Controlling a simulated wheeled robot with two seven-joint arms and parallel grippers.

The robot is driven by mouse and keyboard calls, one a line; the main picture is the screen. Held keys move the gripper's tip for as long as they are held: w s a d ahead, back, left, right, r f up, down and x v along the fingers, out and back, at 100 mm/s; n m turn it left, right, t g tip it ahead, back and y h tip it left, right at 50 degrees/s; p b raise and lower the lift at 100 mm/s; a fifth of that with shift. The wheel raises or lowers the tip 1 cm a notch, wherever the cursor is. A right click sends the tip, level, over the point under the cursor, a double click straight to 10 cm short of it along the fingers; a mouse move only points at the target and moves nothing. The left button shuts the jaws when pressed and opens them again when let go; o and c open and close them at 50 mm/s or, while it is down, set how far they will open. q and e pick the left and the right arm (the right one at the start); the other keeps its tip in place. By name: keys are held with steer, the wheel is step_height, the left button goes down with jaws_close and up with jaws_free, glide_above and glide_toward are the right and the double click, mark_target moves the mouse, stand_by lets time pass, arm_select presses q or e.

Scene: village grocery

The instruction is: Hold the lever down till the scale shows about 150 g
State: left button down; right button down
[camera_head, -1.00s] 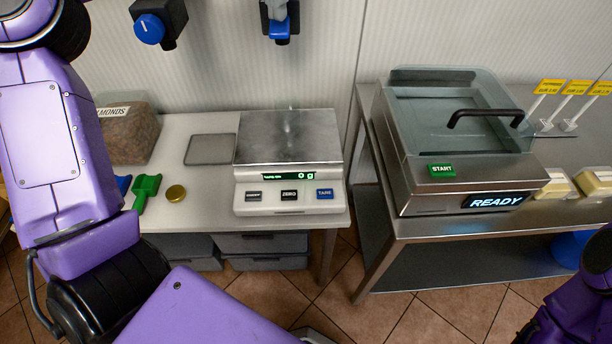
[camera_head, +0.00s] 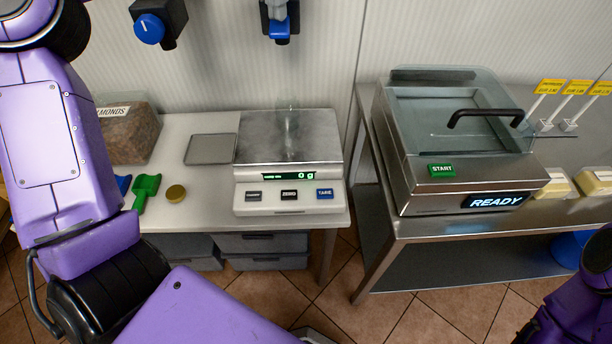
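The scale (camera_head: 289,177) stands on the white table with a bare-looking metal plate, and its green display reads 0 g. A faint clear streak (camera_head: 290,130) shows over the plate; I cannot tell if it is a reflection or a clear object. The blue lever (camera_head: 280,29) is under a dark dispenser at the top edge, and no gripper touches it. My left arm comes in from the left and runs down past the bottom edge; I cannot make out its fingers. Only a part of my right arm shows at the bottom right, its gripper out of frame.
A blue knob (camera_head: 149,28) sits on another dispenser. Left of the scale are an almond container (camera_head: 130,135), a green scoop (camera_head: 146,190), a gold lid (camera_head: 176,193) and a grey tray (camera_head: 210,149). A steel machine (camera_head: 470,175) showing READY stands right.

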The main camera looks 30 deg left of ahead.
mark_target(279, 29)
arm_select(q)
steer(key=shift+f+b, duration=1.35)
steer(key=shift+f, duration=0.4)
steer(key=shift+r, duration=0.15)
stand_by(4.9)
step_height(279, 29, up, 8)
steer(key=p, duration=0.8)
steer(key=shift+r+p, duration=0.1)
steer(key=shift+p, duration=0.3)
steer(key=shift+s+f+b, duration=0.15)
steer(key=shift+f+b, duration=0.1)
steer(key=shift+b, duration=0.1)
steer(key=shift+w+f, duration=0.15)
steer(key=shift+w, duration=0.1)
steer(key=shift+s, duration=0.1)
